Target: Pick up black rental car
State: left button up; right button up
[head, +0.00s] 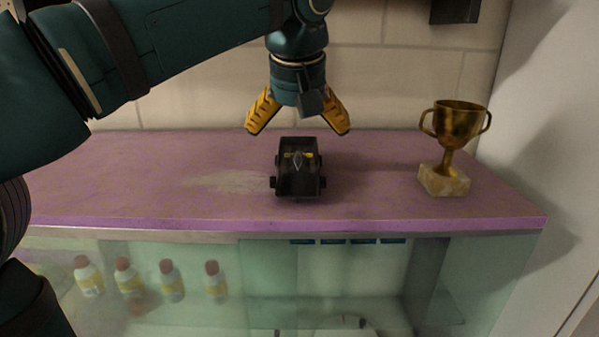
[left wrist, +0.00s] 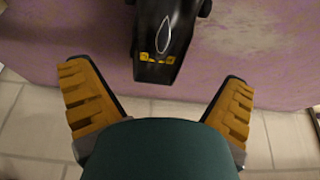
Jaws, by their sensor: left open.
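The black rental car (head: 299,181) sits on the pink countertop (head: 130,185), near the middle. It is small and dark, with yellow marks and a pale pointed shape on it. My left gripper (head: 298,130) is open above and a little behind the car, its yellow fingers spread wider than the car. In the left wrist view the car (left wrist: 158,70) lies ahead of the open left gripper (left wrist: 158,95), centred between the fingers and partly cut off at the top edge. Nothing is between the fingers. My right gripper is not in view.
A gold trophy cup (head: 456,130) on a stone base stands on the counter to the right. Several bottles with red caps (head: 168,280) are behind the glass below the counter. A tiled wall (head: 385,90) rises behind.

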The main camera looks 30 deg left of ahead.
aim_at(298, 151)
pick_arm(q)
jog(key=b+x, duration=0.1)
jog(key=x, duration=0.6)
jog(key=shift+w+a+f, duration=0.1)
jog(key=shift+w+f, duration=0.05)
jog(key=shift+f, duration=0.2)
jog(key=c, duration=1.3)
